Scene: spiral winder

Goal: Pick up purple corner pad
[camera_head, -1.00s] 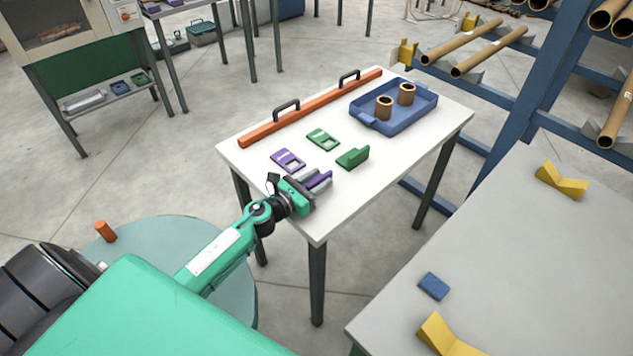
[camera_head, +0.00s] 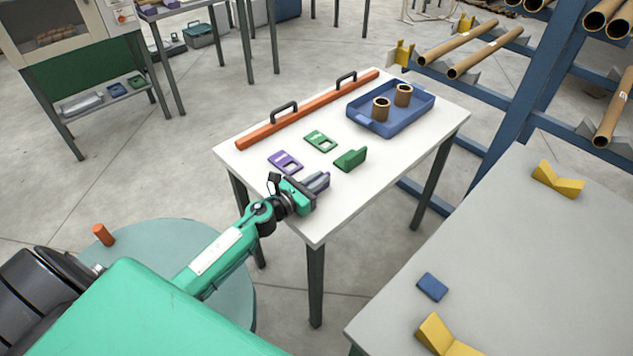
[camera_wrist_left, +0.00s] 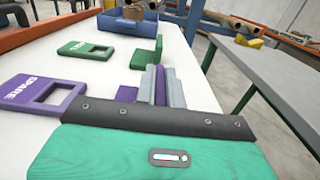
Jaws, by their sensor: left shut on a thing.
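The purple corner pad (camera_wrist_left: 160,86) shows in the left wrist view as an upright purple wall between two grey fingers, with a bit of its purple base to the left. My left gripper (camera_head: 318,183) is shut on this pad at the near edge of the white table (camera_head: 400,165). In the head view the gripper hides most of the pad. I cannot tell whether the pad touches the table. A flat purple plate with a square hole (camera_head: 286,161), marked SPARE in the wrist view, lies beside it. My right gripper is not in view.
A green corner pad (camera_head: 350,159) and a flat green plate (camera_head: 320,140) lie farther back. A blue tray (camera_head: 415,118) holds two brown tubes. An orange bar with black handles (camera_head: 310,109) lies along the far edge. A grey table (camera_head: 510,270) stands at right.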

